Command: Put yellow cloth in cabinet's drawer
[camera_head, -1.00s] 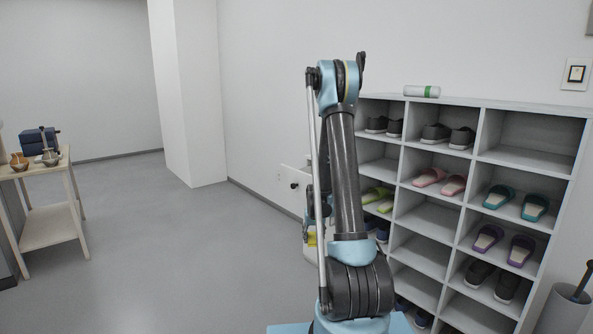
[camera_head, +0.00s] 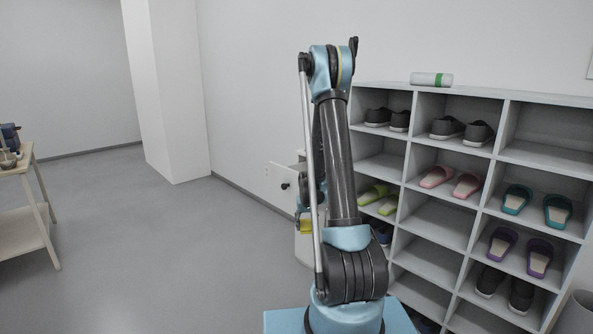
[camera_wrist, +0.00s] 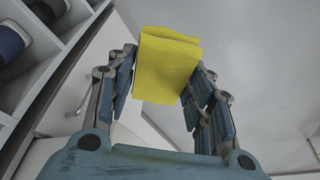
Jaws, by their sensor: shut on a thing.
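The yellow cloth (camera_wrist: 168,65) is folded into a flat pad and held between the fingers of my gripper (camera_wrist: 166,76) in the wrist view. In the head view a small yellow patch of the cloth (camera_head: 306,226) shows just left of my arm, which hides most of the gripper. A white cabinet (camera_head: 302,248) stands behind my arm, largely hidden. A white panel with a dark knob (camera_head: 281,181) juts out to its left; I cannot tell whether it is a drawer front or a door. The wrist view shows a white front with a metal handle (camera_wrist: 80,101) left of the cloth.
A grey shoe shelf (camera_head: 428,222) with several shoes and slippers fills the right side, close to my arm. A white-and-green cylinder (camera_head: 431,79) lies on top. A wooden table (camera_head: 24,218) is at the far left. The floor (camera_head: 160,255) between is clear.

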